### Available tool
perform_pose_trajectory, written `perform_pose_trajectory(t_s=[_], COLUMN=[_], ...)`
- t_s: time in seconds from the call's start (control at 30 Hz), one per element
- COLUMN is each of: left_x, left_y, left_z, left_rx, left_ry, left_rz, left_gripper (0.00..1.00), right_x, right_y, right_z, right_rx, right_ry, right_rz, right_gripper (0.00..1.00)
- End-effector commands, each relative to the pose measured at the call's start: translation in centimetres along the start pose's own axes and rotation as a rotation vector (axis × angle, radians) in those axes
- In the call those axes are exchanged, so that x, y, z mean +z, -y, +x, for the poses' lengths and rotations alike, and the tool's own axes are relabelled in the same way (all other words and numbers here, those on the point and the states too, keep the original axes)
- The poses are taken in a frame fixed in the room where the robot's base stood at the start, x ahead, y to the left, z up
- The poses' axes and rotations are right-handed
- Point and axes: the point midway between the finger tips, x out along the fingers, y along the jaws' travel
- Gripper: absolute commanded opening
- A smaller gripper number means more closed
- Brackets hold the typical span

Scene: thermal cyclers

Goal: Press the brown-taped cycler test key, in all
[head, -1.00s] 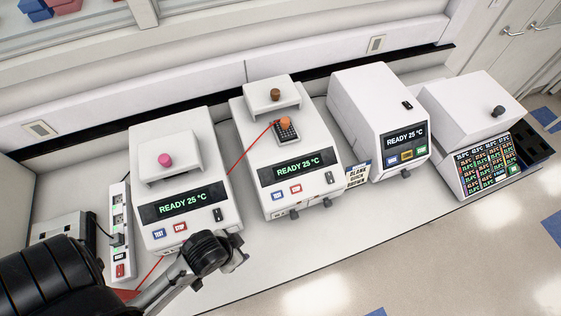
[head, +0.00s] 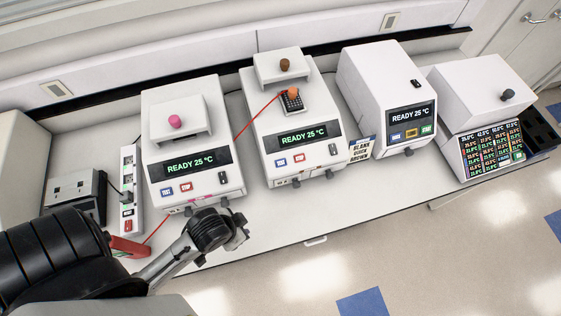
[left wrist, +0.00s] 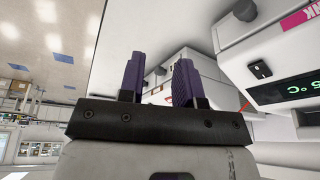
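In the head view, a white cycler with a brown knob (head: 285,64) on its raised lid stands second from the left. Its display reads READY 25 °C. A blue TEST key (head: 281,162) and a red STOP key (head: 299,158) sit on its lower front. I cannot make out brown tape on it. My left gripper (head: 240,232) is in front of the leftmost cycler's lower right corner, apart from the brown-knobbed cycler's keys. In the left wrist view the purple fingers (left wrist: 158,80) are apart with nothing between them. My right gripper is not in view.
The leftmost cycler (head: 188,163) has a pink knob and its own TEST and STOP keys. A card (head: 361,149) stands beside a third cycler (head: 388,98). A fourth unit (head: 485,92) is at the right. A red cord (head: 256,118) crosses between cyclers. A power strip (head: 130,190) is at left.

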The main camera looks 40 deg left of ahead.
Motion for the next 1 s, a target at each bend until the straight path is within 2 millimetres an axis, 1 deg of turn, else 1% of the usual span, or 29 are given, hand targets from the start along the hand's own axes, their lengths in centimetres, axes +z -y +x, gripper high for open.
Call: perform_pose_trajectory(t_s=[0.03, 0.3, 0.67, 1.0], left_x=[0.02, 0.08, 0.02, 0.06], left_y=[-0.02, -0.15, -0.48, -0.35], left_z=[0.00, 0.01, 0.00, 0.01], left_rx=[0.000, 0.004, 0.012, 0.009], left_ry=[0.001, 0.002, 0.001, 0.002], left_rz=[0.000, -0.002, -0.012, -0.008], left_gripper=[0.27, 0.01, 0.00, 0.00], right_x=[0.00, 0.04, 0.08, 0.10], right_y=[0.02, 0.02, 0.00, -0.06], right_z=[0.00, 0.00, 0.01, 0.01], right_rx=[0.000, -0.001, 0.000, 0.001], right_ry=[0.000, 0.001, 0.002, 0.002], right_rz=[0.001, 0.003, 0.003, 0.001], right_gripper=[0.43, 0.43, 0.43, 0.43])
